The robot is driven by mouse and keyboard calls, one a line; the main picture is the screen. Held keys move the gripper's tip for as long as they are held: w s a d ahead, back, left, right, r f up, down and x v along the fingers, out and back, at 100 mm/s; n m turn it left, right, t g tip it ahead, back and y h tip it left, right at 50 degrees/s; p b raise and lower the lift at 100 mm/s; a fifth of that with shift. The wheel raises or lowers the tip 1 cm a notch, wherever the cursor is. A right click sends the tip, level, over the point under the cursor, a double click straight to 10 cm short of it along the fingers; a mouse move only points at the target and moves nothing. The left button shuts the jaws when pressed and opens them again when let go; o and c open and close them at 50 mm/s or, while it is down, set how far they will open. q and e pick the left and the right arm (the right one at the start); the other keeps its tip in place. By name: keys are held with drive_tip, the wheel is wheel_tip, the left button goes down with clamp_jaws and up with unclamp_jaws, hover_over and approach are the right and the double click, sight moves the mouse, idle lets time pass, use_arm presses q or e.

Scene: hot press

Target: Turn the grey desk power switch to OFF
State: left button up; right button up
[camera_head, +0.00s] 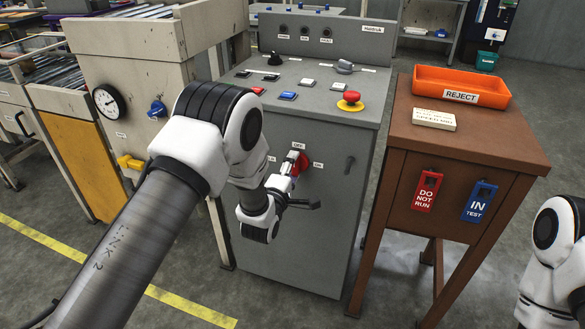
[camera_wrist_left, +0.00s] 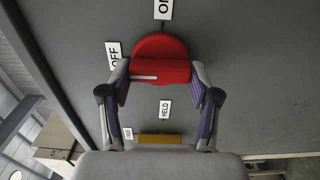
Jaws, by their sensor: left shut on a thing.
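The grey desk (camera_head: 330,235) stands in the middle of the head view. A red rotary switch (camera_head: 300,159) sits on its front panel with small white labels around it, one reading OFF. My left gripper (camera_head: 291,180) is at this switch, partly hiding it. In the left wrist view the red switch (camera_wrist_left: 162,48) has its bar between my two fingers, shut on it from both sides. A white line on the bar points left, just below the OFF label (camera_wrist_left: 114,53). The ON label (camera_wrist_left: 163,9) is above and the HELD label (camera_wrist_left: 165,110) below. My right gripper is not in view.
The desk top carries a red mushroom button (camera_head: 351,97) on yellow and several smaller controls. A brown stand (camera_head: 470,150) with an orange REJECT bin (camera_head: 460,83) stands to the right. A machine with a gauge (camera_head: 109,102) is left.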

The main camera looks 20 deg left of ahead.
use_arm(q)
drive_tip(key=o, duration=1.2)
drive_tip(key=shift+c, duration=0.2)
drive_tip(key=s, duration=1.2)
drive_tip(key=shift+a, duration=0.2)
